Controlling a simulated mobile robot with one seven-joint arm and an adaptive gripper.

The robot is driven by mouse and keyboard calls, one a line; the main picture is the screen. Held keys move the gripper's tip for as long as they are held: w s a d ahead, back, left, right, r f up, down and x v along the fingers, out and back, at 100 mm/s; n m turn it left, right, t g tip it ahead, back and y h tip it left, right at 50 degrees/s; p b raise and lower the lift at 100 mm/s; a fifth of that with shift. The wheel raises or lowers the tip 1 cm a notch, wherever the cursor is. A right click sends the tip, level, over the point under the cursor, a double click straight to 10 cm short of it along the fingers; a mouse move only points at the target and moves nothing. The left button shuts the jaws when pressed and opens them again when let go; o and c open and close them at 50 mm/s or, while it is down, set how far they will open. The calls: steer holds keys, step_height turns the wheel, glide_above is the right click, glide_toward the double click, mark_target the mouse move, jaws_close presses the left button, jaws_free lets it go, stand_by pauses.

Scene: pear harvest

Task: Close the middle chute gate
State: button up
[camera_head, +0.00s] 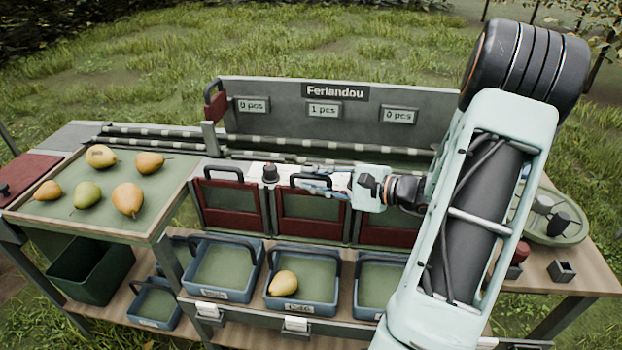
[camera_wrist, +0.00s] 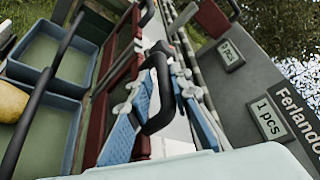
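The middle chute gate (camera_head: 308,212) is a dark red panel with a black loop handle (camera_head: 309,178). Its panel looks down in its frame, about in line with the red gates on either side. My gripper (camera_head: 312,182) is at the top of this gate. In the wrist view, the fingers of my gripper (camera_wrist: 160,98) stand apart on either side of the black handle (camera_wrist: 162,88). The handle rises between the blue finger pads. Whether a finger touches it cannot be told. The upper right of the gate is partly hidden by my gripper in the head view.
The left gate (camera_head: 231,208) and right gate (camera_head: 385,234) flank it. A blue basket (camera_head: 302,307) below holds one pear (camera_head: 284,284). Several pears lie on the left tray (camera_head: 150,225). The grey back panel (camera_head: 290,122) stands behind, its middle display reading 1 pcs.

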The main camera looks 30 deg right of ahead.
steer(key=v, duration=1.1)
steer(key=shift+s, duration=0.25)
